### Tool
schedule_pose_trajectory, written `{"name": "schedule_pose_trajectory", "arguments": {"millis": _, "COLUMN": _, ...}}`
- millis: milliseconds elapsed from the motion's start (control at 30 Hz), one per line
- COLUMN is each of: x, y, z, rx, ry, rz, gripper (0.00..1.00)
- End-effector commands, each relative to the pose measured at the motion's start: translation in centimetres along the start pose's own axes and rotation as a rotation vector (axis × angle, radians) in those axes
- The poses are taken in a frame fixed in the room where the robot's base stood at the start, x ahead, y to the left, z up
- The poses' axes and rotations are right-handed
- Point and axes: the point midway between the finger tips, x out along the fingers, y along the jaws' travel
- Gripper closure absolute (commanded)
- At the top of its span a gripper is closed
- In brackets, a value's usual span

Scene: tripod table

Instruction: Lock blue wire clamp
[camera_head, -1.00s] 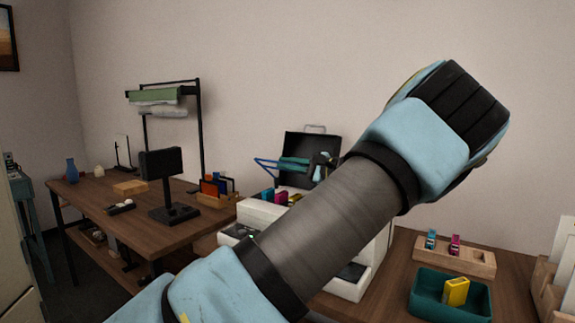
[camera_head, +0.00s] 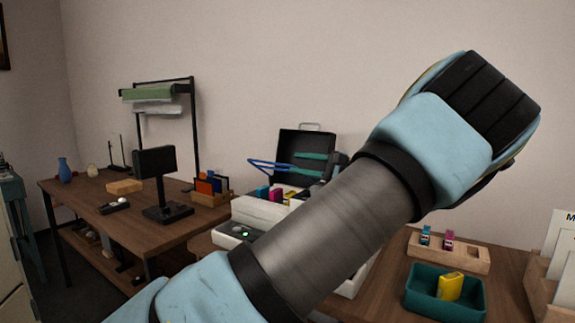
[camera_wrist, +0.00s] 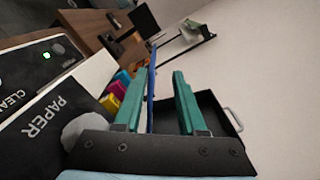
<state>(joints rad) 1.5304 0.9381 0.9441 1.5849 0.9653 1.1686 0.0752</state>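A small blue clamp-like piece (camera_head: 425,236) stands upright in a wooden block (camera_head: 475,262) on the right table, left of a magenta one (camera_head: 448,240). Whether it is locked is too small to tell. My gripper (camera_wrist: 158,78) is open, its two teal fingers spread, in the wrist view.
A green tray (camera_head: 418,303) with a yellow piece (camera_head: 450,286) stands before the wooden block. A card rack (camera_head: 540,285) bounds the right side.

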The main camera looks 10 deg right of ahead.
Motion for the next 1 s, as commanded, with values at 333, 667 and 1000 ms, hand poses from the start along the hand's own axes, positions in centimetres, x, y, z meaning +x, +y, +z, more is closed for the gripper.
{"name": "schedule_pose_trajectory", "arguments": {"millis": 333, "x": -4.3, "y": 0.0, "z": 0.0, "rx": 0.000, "ry": 0.001, "rz": 0.000, "gripper": 0.60}}
{"name": "schedule_pose_trajectory", "arguments": {"millis": 667, "x": -4.5, "y": 0.0, "z": 0.0, "rx": 0.000, "ry": 0.000, "rz": 0.000, "gripper": 0.60}}
{"name": "schedule_pose_trajectory", "arguments": {"millis": 1000, "x": -4.5, "y": 0.0, "z": 0.0, "rx": 0.000, "ry": 0.000, "rz": 0.000, "gripper": 0.60}}
